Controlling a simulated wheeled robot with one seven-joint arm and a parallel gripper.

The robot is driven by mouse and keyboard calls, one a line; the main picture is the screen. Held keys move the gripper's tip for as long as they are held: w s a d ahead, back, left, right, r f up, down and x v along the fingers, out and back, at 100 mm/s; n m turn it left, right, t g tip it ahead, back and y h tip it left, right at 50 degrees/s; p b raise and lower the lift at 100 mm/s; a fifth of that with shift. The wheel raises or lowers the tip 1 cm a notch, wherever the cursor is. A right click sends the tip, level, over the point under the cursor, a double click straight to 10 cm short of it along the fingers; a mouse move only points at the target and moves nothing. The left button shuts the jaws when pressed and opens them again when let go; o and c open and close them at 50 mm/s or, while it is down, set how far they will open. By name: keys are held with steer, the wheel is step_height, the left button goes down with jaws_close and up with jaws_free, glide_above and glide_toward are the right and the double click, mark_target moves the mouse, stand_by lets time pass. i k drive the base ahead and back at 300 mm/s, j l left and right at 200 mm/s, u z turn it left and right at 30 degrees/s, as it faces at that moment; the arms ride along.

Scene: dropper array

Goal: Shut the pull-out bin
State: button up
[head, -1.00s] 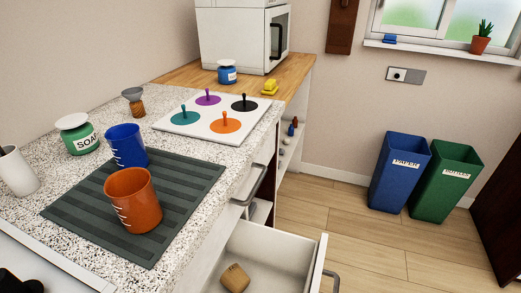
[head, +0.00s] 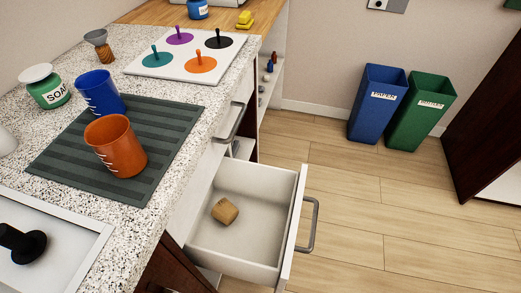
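The pull-out bin shows as a white drawer (head: 235,248), pulled out from under the speckled counter at the lower middle of the head view. Its front panel (head: 293,225) faces right and carries a grey bar handle (head: 311,226). A small tan block-like object (head: 225,211) lies on its floor. My gripper is not in view, so its state and its place relative to the bin are hidden.
The counter (head: 190,113) holds a dark mat (head: 60,168), a blue cup (head: 98,92) and an orange cup (head: 115,146). Another handle (head: 236,123) sits farther back. Blue (head: 372,115) and green (head: 414,118) bins stand by the wall. Wooden floor (head: 390,215) right of the drawer is clear.

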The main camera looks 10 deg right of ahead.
mark_target(258, 246)
steer(key=k+l+u, duration=0.3)
steer(key=l, duration=0.25)
steer(key=k+l+u, duration=0.25)
steer(key=l, duration=0.25)
steer(key=k+l+u, duration=0.3)
steer(key=i+l+z, duration=0.1)
steer(key=l, duration=0.25)
steer(key=i+l, duration=0.15)
steer(key=l, duration=0.2)
steer(key=i+l+z, duration=0.15)
steer(key=l, duration=0.2)
